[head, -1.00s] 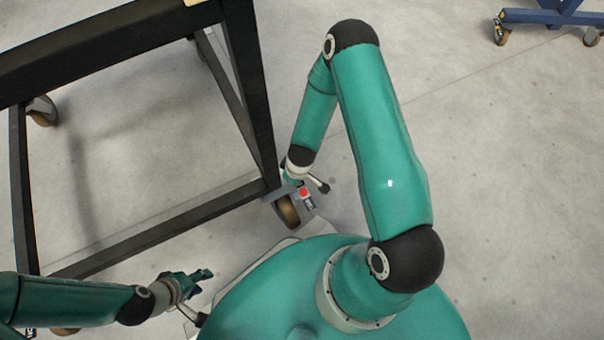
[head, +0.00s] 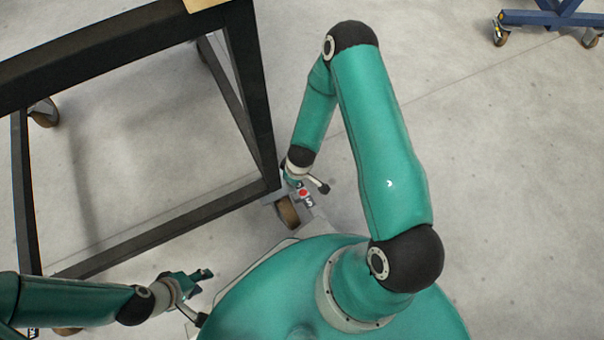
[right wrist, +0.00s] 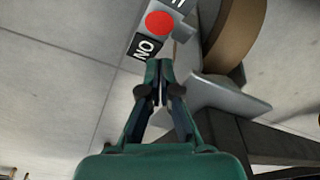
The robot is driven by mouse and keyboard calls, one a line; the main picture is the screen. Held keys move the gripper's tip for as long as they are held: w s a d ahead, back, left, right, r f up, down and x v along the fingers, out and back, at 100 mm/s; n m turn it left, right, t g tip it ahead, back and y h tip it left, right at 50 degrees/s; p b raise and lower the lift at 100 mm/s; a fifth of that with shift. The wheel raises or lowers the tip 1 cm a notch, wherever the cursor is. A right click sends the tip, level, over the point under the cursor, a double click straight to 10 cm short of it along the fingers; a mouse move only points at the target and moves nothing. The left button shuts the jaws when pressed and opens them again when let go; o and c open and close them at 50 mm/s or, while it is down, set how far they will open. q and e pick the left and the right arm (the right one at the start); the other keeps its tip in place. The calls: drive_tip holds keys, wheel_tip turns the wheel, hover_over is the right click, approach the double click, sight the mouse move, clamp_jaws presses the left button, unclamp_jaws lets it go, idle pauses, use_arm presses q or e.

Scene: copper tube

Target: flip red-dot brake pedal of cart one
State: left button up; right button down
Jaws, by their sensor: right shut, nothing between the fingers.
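The brake pedal with a red dot (head: 303,193) sits at the caster wheel (head: 288,212) under the near right corner of the black-framed cart (head: 262,110). In the right wrist view the red dot (right wrist: 159,24) lies between two dark labels, one reading "ON" upside down (right wrist: 146,46). My right gripper (right wrist: 160,66) is shut and empty, its tips just below the label in the picture. Whether they touch the pedal I cannot tell. My left gripper (head: 205,274) is at the lower left, away from the pedal; its finger gap is too small to judge.
A grey caster bracket (right wrist: 225,97) and a brown wheel (right wrist: 235,35) are close to the right of my right fingers. Another cart caster (head: 44,112) is at the far left. A blue stand (head: 550,18) is at the upper right. The floor on the right is clear.

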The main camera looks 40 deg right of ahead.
wheel_tip(320, 180, up, 6)
drive_tip(key=p, duration=0.4)
drive_tip(key=shift+f+p, duration=0.25)
drive_tip(key=shift+p, duration=0.1)
drive_tip(key=shift+s, duration=0.15)
